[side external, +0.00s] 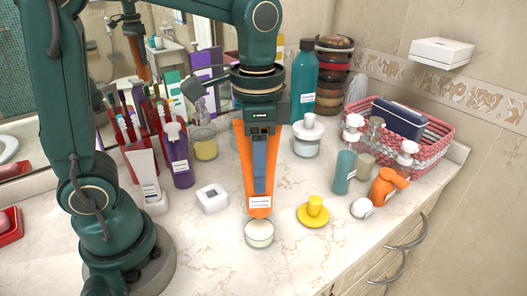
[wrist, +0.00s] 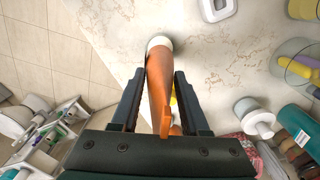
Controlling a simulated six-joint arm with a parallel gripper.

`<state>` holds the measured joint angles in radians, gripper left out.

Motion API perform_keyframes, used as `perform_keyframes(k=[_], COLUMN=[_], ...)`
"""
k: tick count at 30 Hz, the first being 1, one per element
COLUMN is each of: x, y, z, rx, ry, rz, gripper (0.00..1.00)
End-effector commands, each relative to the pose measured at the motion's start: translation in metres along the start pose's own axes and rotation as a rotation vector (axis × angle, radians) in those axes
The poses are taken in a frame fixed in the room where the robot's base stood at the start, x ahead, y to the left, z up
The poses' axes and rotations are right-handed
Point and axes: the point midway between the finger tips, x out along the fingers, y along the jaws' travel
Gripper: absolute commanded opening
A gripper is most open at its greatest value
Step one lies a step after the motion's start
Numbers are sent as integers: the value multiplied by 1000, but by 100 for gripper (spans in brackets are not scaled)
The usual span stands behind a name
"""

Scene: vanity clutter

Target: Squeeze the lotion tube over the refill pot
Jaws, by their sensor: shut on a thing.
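An orange lotion tube (side external: 246,160) with a white label hangs upright, narrow view downward, in my gripper (side external: 260,188). My gripper is shut on it, with a finger across its front in the side view. In the wrist view the tube (wrist: 158,85) lies between the two fingers of my gripper (wrist: 161,78). The refill pot (side external: 259,234), a small round pot with a pale cream top, stands on the counter directly below the tube's lower end. In the wrist view the pot (wrist: 159,41) shows just past that end, partly hidden. I cannot tell whether they touch.
A yellow dish with a knob (side external: 314,211) stands right of the pot, and a white square holder (side external: 212,198) stands left. An orange pump bottle (side external: 388,185) and a pink basket (side external: 440,150) are farther right. The counter's front is clear up to its edge.

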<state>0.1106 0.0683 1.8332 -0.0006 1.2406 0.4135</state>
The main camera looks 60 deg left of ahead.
Motion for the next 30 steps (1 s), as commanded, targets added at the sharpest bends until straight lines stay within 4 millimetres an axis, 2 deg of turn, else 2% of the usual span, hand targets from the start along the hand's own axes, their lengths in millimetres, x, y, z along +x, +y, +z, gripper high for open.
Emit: perform_keyframes(k=[24, 30], x=[-61, -69], y=[0, 0], z=[-1, 0], rx=[0, 0], ry=[3, 1], rz=[-1, 0], gripper=[25, 25])
